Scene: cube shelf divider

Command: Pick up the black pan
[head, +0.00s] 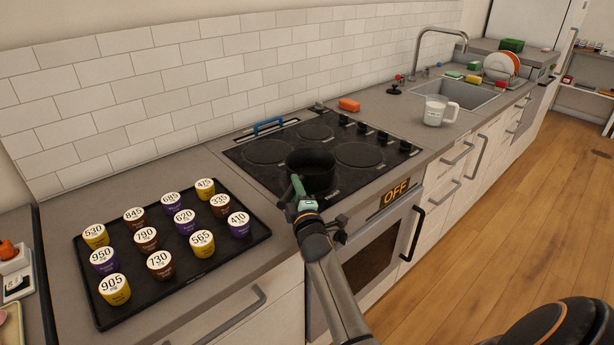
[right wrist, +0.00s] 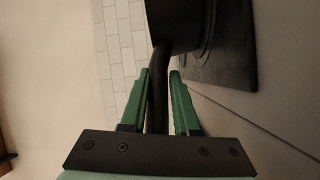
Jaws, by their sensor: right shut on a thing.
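The black pan (head: 311,172) is on the black stove top (head: 247,156) near its front edge; I cannot tell whether it touches the surface. My right gripper (head: 300,190) reaches in from the front and is shut on the pan's handle. In the right wrist view the dark handle (right wrist: 158,85) runs between the green fingers of the gripper (right wrist: 161,95), and the pan's body (right wrist: 174,22) is just beyond the fingertips. My left gripper is not in view.
A black tray (head: 205,262) of numbered cups lies on the counter left of the stove. A white mug (head: 438,111) stands right of the stove, before the sink (head: 455,97). An oven (head: 380,235) is below.

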